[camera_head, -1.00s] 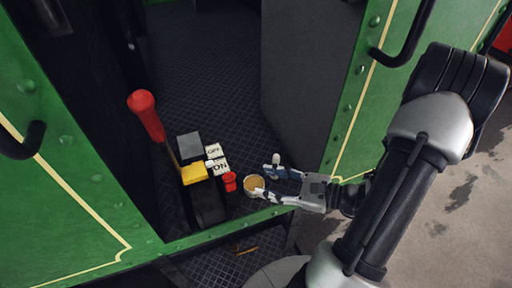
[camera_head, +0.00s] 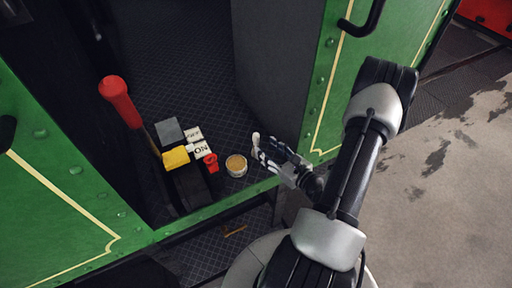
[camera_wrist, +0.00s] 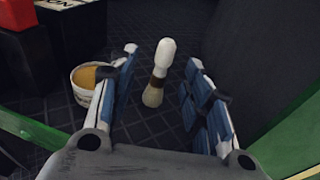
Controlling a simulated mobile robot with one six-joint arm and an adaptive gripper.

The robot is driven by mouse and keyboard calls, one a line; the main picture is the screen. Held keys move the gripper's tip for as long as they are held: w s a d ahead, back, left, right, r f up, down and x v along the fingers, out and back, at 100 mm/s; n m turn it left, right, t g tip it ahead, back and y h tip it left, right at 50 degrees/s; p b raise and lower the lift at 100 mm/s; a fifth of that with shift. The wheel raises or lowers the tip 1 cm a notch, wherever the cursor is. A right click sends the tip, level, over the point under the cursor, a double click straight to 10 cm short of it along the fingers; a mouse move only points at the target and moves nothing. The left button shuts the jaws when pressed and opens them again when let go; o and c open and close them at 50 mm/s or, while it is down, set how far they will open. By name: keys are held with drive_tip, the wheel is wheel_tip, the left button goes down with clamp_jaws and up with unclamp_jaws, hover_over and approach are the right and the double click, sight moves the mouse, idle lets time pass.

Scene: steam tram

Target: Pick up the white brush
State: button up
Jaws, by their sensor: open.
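The white brush (camera_wrist: 157,75) stands upright on the dark patterned floor, with a pale handle, a brown band and a pale lower end. In the head view it (camera_head: 256,139) shows just beyond my fingertips, partly hidden by them. My gripper (camera_wrist: 163,75) is open and empty, its blue-padded fingers to the left and right of the brush in the wrist view. In the head view my gripper (camera_head: 268,150) reaches in over the sill of the green doorway. I cannot tell how far the brush is between the fingers.
A white pot with yellowish contents (camera_head: 236,165) stands left of my gripper. A small red object (camera_head: 211,162), ON/OFF plates (camera_head: 200,148), a yellow block (camera_head: 176,157) and a red-handled lever (camera_head: 119,101) stand further left. A dark panel (camera_head: 279,65) rises behind, and the green door wall (camera_head: 330,80) stands right.

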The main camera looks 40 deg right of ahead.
sight(256, 139)
drive_tip(key=w, duration=0.2)
drive_tip(key=w+f+b, duration=0.1)
drive_tip(key=w, duration=0.2)
drive_tip(key=w+d, duration=0.1)
drive_tip(key=w, duration=0.1)
drive_tip(key=shift+w+f, duration=0.25)
clamp_jaws()
idle(0.4)
